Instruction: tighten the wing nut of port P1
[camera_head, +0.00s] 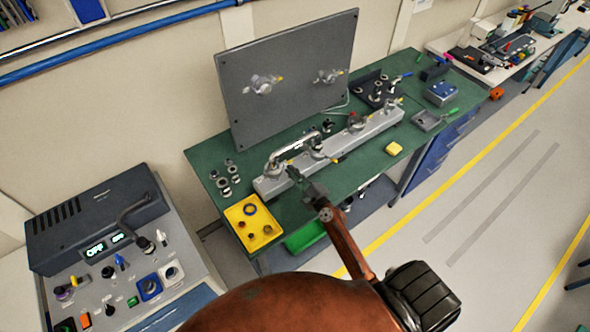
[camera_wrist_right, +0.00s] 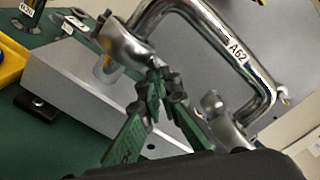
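My right gripper (camera_head: 297,176) is at the left end of the long grey manifold (camera_head: 352,140) on the green bench. In the right wrist view its green fingers (camera_wrist_right: 163,84) lean together, with dark tips nearly meeting beside a silver clamp (camera_wrist_right: 122,44) at one foot of a bent chrome pipe (camera_wrist_right: 185,8) tagged A62. The pipe also shows in the head view (camera_head: 289,148). Any wing nut at the tips is hidden or too small to make out, so I cannot tell whether they grip it. I cannot read a P1 label. My left gripper is out of view.
A yellow tray (camera_head: 236,214) with small parts sits at the bench's front left corner, near loose silver fittings (camera_head: 222,182). A grey upright panel (camera_head: 290,45) stands behind the manifold. A yellow block (camera_head: 394,148) lies at the front edge. A control console (camera_head: 95,220) stands at left.

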